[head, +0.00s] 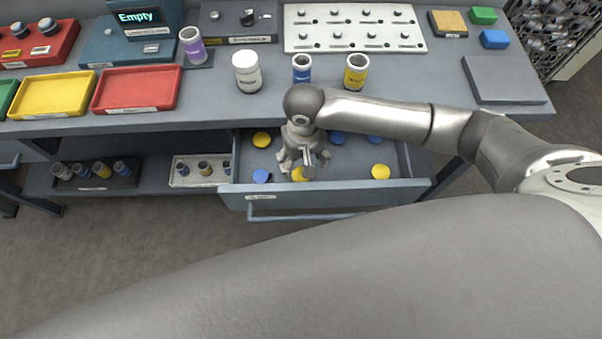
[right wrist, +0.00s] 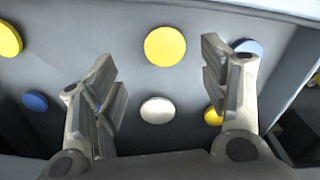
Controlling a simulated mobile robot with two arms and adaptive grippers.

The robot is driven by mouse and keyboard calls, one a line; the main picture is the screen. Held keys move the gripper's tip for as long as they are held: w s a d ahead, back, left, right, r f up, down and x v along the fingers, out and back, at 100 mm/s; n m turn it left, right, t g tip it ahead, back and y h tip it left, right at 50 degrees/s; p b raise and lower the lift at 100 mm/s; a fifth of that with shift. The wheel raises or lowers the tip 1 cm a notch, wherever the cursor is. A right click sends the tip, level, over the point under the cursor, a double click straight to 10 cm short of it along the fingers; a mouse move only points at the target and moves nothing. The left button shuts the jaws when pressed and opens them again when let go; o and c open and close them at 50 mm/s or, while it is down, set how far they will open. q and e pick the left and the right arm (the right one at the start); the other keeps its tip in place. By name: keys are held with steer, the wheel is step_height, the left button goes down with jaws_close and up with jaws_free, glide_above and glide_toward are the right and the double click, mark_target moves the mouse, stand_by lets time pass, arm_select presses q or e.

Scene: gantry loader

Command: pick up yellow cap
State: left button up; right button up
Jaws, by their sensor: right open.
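Several yellow caps lie in the open drawer (head: 340,191), one at the back left (head: 261,139), one by my right gripper (head: 303,160) and one at the right (head: 380,172). My right gripper reaches down over the drawer, open and empty. In the right wrist view, a yellow cap (right wrist: 165,46) lies beyond and between the spread fingers (right wrist: 160,78), with a white cap (right wrist: 157,110) closer. Another yellow cap (right wrist: 10,40) is at the left edge, and one (right wrist: 213,116) is partly hidden by the right finger. My left gripper is out of view.
Blue caps (head: 262,176) share the drawer. On the bench above stand a white jar (head: 247,72), a blue-banded container (head: 302,68) and a yellow-banded container (head: 356,71). A yellow tray (head: 55,95) and red tray (head: 137,89) sit at left.

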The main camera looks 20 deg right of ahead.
steer(key=shift+a+f, duration=0.15)
steer(key=shift+f, duration=1.25)
steer(key=shift+a+f, duration=0.15)
steer(key=shift+f, duration=1.2)
steer(key=c, duration=0.9)
